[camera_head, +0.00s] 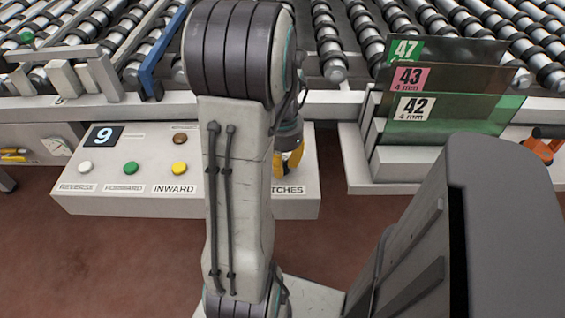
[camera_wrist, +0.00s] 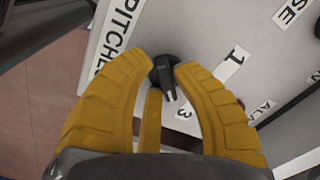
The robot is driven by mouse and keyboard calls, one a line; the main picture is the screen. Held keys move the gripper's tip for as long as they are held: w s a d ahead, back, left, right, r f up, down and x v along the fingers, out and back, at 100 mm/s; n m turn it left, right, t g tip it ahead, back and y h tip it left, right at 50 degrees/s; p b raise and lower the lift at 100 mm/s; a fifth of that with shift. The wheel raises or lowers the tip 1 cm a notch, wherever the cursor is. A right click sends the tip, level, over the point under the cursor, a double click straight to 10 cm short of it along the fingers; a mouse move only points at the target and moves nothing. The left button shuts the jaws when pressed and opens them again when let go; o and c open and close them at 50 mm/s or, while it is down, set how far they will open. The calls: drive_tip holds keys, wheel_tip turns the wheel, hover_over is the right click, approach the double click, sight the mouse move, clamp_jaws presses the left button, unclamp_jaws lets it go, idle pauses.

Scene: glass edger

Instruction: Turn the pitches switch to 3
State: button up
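The pitches switch (camera_wrist: 165,75) is a dark rotary knob on the pale panel in the wrist view. Its bar has a white mark at the lower end and points roughly toward the printed 3 (camera_wrist: 184,114). In the head view my gripper (camera_head: 290,160) is over the panel's right end, and my arm hides the knob.
A PITCHES label (camera_wrist: 115,30) sits beside the knob. Glass sheets marked 47, 43 and 42 (camera_head: 450,115) stand at right. Conveyor rollers (camera_head: 345,35) run behind.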

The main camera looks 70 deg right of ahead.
drive_tip(key=o, duration=0.4)
drive_tip(key=shift+r, duration=0.1)
wheel_tip(320, 180, up, 12)
idle(0.6)
idle(0.8)
